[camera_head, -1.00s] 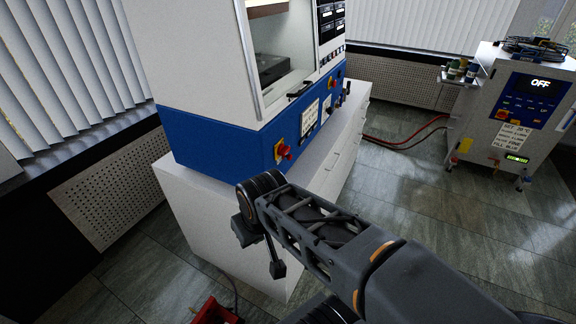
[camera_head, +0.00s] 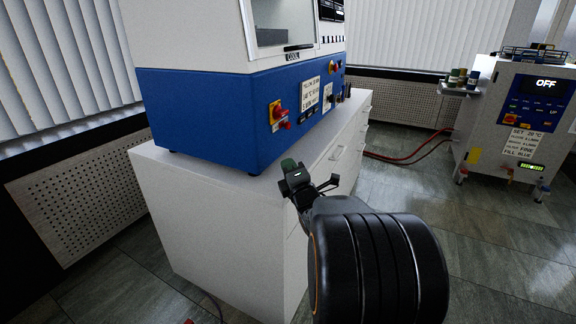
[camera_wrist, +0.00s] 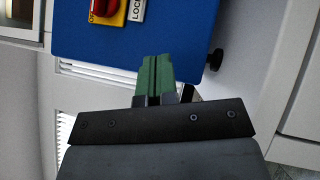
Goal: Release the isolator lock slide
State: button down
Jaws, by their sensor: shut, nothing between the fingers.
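The isolator is a red knob on a yellow plate (camera_head: 275,110) on the front of the blue machine base. A small red piece (camera_head: 285,125), likely the lock slide, sits just below it. In the wrist view the red and yellow isolator (camera_wrist: 106,10) is cut off at the top edge, beside a white label reading LOCK (camera_wrist: 137,9); the slide is not clearly visible there. My gripper (camera_head: 288,164) is below the isolator, apart from it, in front of the blue base. Its green fingertips (camera_wrist: 153,72) are shut and empty.
The blue machine base (camera_head: 215,115) stands on a white cabinet (camera_head: 215,215), close behind my gripper. A black foot (camera_wrist: 215,58) shows under the base. Other controls and labels lie right of the isolator. A wheeled unit reading OFF (camera_head: 510,125) stands right, with open floor between.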

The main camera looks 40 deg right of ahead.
jog(key=n+t+b, duration=0.1)
jog(key=s+d+f+n, duration=0.1)
jog(key=f+n+t+y+b, duration=0.1)
jog(key=n, duration=0.1)
jog(key=shift+s+d+f+t+b, duration=0.2)
jog(key=shift+s+d+t+b, duration=0.1)
jog(key=shift+s+d, duration=0.1)
jog(key=shift+w, duration=0.1)
send_near(282, 126)
jog(key=w+a, duration=0.2)
jog(key=w, duration=0.1)
jog(key=shift+w+d+r, duration=0.4)
jog(key=shift+d+r, duration=0.2)
jog(key=shift+d, duration=0.15)
jog(key=shift+w+d+r, duration=0.45)
jog(key=shift+d+r, duration=0.1)
jog(key=shift+d, duration=0.2)
jog(key=shift+b, duration=0.3)
